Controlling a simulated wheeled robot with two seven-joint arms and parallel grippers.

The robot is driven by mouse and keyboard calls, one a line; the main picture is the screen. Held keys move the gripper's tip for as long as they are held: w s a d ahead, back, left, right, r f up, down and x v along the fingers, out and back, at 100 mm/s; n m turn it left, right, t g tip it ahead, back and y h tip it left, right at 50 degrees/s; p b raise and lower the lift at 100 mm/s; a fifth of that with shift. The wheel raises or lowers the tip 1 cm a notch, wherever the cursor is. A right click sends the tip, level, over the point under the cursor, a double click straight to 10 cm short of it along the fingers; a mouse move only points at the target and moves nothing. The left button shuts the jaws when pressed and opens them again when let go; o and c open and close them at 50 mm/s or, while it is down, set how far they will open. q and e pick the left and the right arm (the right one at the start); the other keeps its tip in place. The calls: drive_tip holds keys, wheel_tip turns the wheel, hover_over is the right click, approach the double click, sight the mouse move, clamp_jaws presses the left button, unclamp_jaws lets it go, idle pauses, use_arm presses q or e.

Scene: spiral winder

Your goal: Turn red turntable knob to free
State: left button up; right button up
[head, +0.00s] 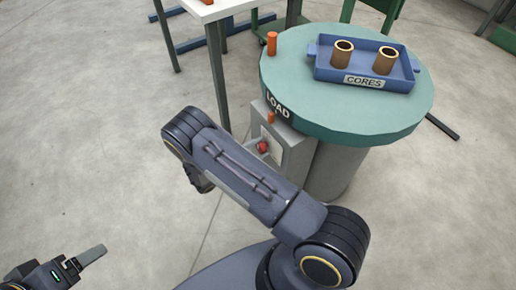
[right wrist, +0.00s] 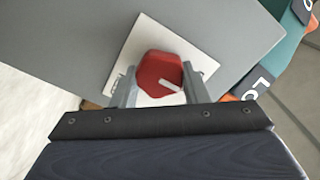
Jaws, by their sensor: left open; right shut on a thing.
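The red knob (right wrist: 160,76) sits on a white plate on the grey box's face, with a pale pointer mark toward its lower right in the right wrist view. My right gripper (right wrist: 160,88) has one finger on each side of the knob and is shut on it. In the head view the knob (head: 263,146) is a small red spot, and my right forearm hides most of that gripper. The teal turntable (head: 285,75) stands behind, labelled LOAD. My left gripper (head: 88,258) is open and empty at the lower left, only partly in frame.
A blue tray (head: 328,73) labelled CORES holds two brown cores on the turntable. An orange peg (head: 272,43) stands at the turntable's left edge. A white-topped table (head: 222,8) is at the back. The floor at the left is clear.

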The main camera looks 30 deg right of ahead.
drive_tip(key=o, duration=1)
drive_tip(key=shift+c, duration=0.2)
drive_tip(key=a, duration=0.8)
drive_tip(key=shift+s, duration=0.3)
drive_tip(key=shift+d, duration=0.1)
